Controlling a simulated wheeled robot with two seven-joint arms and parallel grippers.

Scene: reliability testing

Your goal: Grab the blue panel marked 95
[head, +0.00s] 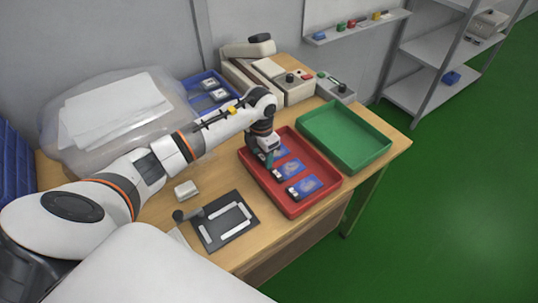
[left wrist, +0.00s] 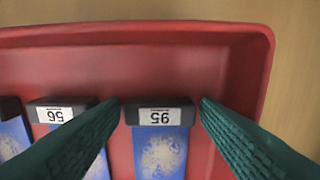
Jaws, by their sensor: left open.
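The blue panel with a dark end block and a white label that reads 95 as seen in the left wrist view (left wrist: 158,150) lies in the red tray (head: 322,204). In the head view this panel (head: 282,152) is the farthest of three, partly hidden by my left gripper (head: 269,160). In the left wrist view my left gripper (left wrist: 159,104) is open, with one green finger on each side of the panel's dark end and gaps between. A second blue panel with a label that looks like 56 (left wrist: 60,113) lies to its left. My right gripper is not in view.
A third blue panel (head: 308,186) lies in the red tray. An empty green tray (head: 345,135) stands right of it. A black fixture plate (head: 226,222) lies nearer, and a blue bin (head: 213,92) and grey devices (head: 290,88) stand behind.

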